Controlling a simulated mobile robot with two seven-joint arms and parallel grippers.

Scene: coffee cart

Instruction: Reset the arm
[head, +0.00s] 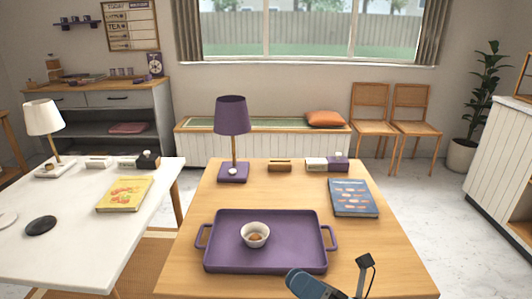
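My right gripper (334,272) shows at the bottom edge, right of centre. Its two fingers stand apart, with bare wooden tabletop visible between them, and it holds nothing that I can see. It is just in front of the near right corner of a purple tray (225,255). The tray has a handle at each side and lies flat on the wooden table (390,268). A small white bowl (255,234) with something brown in it stands upright on the tray, apart from the gripper. My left gripper is not in view.
A blue book (353,198), a purple lamp (232,120) and small boxes (327,164) stand farther back on the wooden table. A white table (75,235) with a yellow book (125,193) is at the left.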

